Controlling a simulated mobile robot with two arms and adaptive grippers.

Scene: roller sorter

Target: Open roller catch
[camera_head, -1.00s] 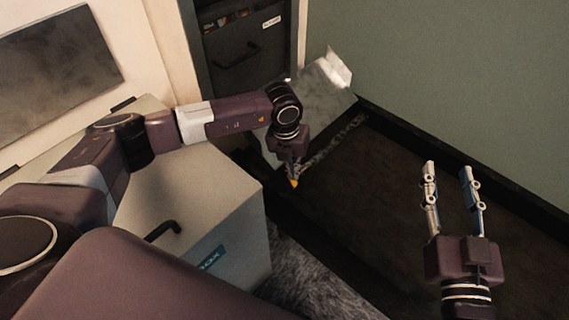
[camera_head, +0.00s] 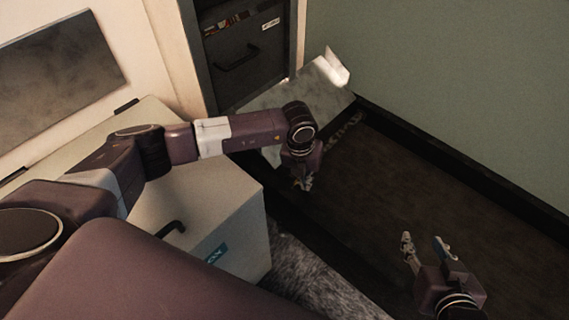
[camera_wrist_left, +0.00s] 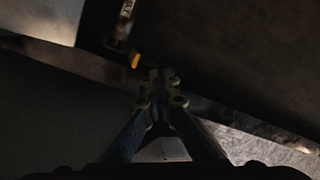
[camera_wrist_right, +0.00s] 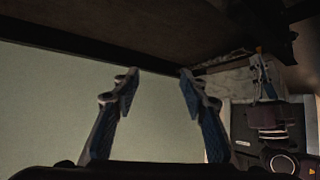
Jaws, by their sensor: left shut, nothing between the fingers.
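A small orange piece (camera_wrist_left: 135,60), possibly part of the roller catch, sits on a dark fitting next to a pale label in the left wrist view. My left gripper (camera_head: 303,184) is shut and empty. Its fingertips (camera_wrist_left: 160,76) are just right of and below the orange piece in that view, apparently apart from it. In the head view the gripper hides the spot, so I cannot tell the catch's state. My right gripper (camera_head: 423,240) is open and empty above the dark surface; its spread fingers also show in the right wrist view (camera_wrist_right: 158,77).
A pale box with a black handle (camera_head: 225,210) stands below my left arm. A grey sloped panel (camera_head: 315,85) is behind the left gripper. A dark cabinet (camera_head: 240,60) stands at the back. The dark, black-rimmed surface (camera_head: 400,185) between the grippers is clear.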

